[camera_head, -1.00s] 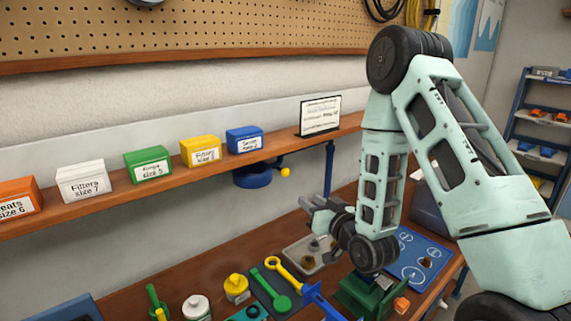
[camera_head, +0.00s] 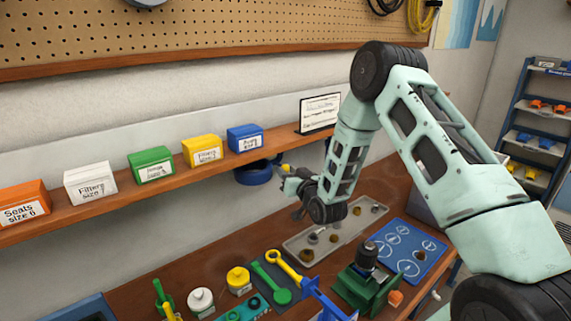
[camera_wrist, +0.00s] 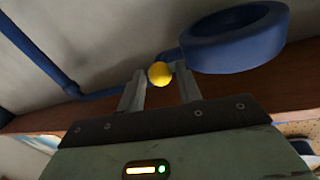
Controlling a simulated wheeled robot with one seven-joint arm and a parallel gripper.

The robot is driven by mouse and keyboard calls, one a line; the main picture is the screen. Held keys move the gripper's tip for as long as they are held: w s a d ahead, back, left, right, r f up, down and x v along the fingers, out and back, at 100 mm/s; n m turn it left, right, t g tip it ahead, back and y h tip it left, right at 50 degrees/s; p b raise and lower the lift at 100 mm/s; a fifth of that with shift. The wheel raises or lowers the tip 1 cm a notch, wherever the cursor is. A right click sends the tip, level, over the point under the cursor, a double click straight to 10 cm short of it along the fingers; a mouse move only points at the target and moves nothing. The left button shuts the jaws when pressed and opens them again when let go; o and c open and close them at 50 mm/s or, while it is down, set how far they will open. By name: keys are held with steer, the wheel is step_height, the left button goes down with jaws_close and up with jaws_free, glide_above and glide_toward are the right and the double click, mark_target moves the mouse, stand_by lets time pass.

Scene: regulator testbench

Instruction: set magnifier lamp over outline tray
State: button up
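The magnifier lamp has a blue ring head (camera_head: 254,173) under the shelf, with a yellow knob (camera_wrist: 160,74) on its side; the head also shows in the wrist view (camera_wrist: 236,38). My gripper (camera_head: 284,172) is at the knob. In the wrist view its fingers (camera_wrist: 160,84) stand apart on both sides of the knob, with small gaps visible. The outline tray (camera_head: 432,262) is blue with white circle outlines and lies on the bench at the right. A dark round part sits on it. The lamp head is left of the tray, not over it.
A grey tray (camera_head: 318,262) with several small parts lies below my arm. A green fixture (camera_head: 365,290) stands in front of the blue tray. The shelf (camera_head: 215,167) with labelled boxes runs above the lamp. Tools and bottles crowd the front bench.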

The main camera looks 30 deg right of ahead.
steer(key=shift+w, duration=1.05)
